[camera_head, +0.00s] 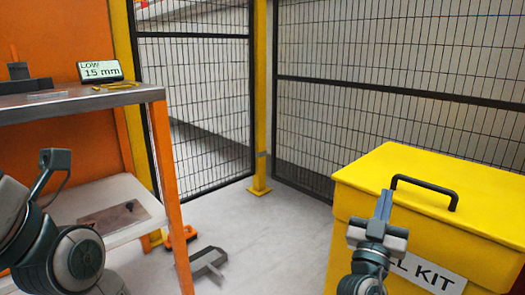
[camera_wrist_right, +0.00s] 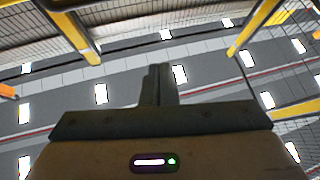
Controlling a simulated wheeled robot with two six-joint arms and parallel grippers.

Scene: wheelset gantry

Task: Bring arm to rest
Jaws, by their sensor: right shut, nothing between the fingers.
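My right gripper (camera_head: 384,206) stands upright in front of the yellow box, with its fingers pointing up. Its fingers are shut together with nothing between them. In the right wrist view the closed fingers (camera_wrist_right: 156,84) show against the ceiling and its lights. My left arm (camera_head: 75,255) is bent at the left edge of the head view, beside the workbench. The left gripper itself does not show.
A yellow box (camera_head: 480,195) with a black handle and a "L KIT" label stands close behind my right gripper. An orange-framed workbench (camera_head: 70,105) with a display (camera_head: 100,71) is at left. Mesh fencing (camera_head: 400,100) closes the back. A grey object (camera_head: 209,262) lies on the floor.

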